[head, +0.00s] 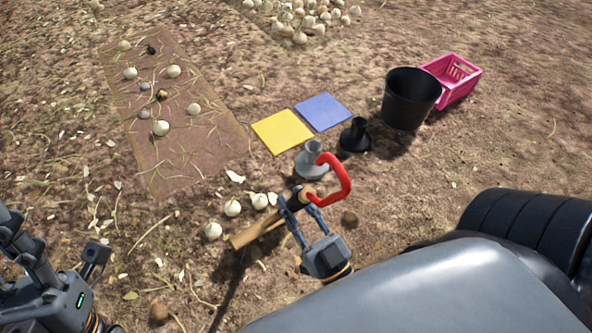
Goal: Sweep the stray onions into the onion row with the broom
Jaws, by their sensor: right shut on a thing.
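Several whitish onions (232,208) lie on the soil just left of the tool, one (212,231) nearest the wooden end. A dense onion row (300,28) lies at the top of the head view, far from the gripper. My left gripper (95,262) is at the lower left; its jaw state is unclear.
A brown strip (185,135) at left carries several onions and dark stones. Bare soil lies at upper right.

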